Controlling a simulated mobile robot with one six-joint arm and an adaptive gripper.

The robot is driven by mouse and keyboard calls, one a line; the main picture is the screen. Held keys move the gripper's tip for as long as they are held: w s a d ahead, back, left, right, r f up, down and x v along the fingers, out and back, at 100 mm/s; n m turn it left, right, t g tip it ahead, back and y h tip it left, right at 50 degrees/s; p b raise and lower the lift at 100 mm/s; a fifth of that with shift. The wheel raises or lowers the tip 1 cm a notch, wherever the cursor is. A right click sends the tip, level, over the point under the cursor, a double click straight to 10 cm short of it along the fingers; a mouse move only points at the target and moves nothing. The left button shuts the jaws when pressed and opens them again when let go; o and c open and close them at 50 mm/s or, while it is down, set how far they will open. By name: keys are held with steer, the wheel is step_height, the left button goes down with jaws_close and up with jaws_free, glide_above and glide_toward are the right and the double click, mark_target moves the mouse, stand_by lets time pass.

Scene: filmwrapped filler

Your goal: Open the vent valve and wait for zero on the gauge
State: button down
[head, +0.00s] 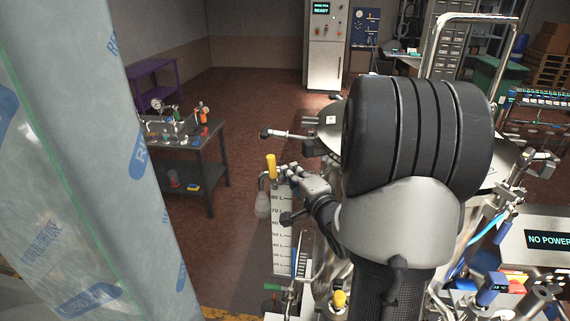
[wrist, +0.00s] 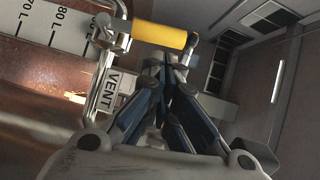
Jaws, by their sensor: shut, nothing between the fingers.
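The vent valve's yellow handle (head: 271,167) stands upright above the white scale panel in the head view. In the wrist view the yellow handle (wrist: 160,37) lies across the picture just beyond my fingertips, near a VENT tag (wrist: 110,92) and metal pipe fittings. My gripper (head: 291,173) is just right of the handle; in the wrist view my gripper (wrist: 168,62) has its fingers together and empty. I cannot tell whether the fingertips touch the handle. No gauge reading is legible; a small round dial (head: 156,104) shows on the bench at left.
A litre-marked scale panel (head: 282,225) stands below the handle. My arm covers much of the vessel behind it. A film-wrapped column (head: 100,170) blocks the left side. A dark bench (head: 190,150) stands behind, with open brown floor between.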

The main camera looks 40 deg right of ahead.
mark_target(273, 170)
steer(key=shift+x, duration=1.25)
steer(key=shift+w+a+r+n+p, duration=0.15)
steer(key=shift+r+n+p, duration=0.05)
steer(key=shift+n+p, duration=0.1)
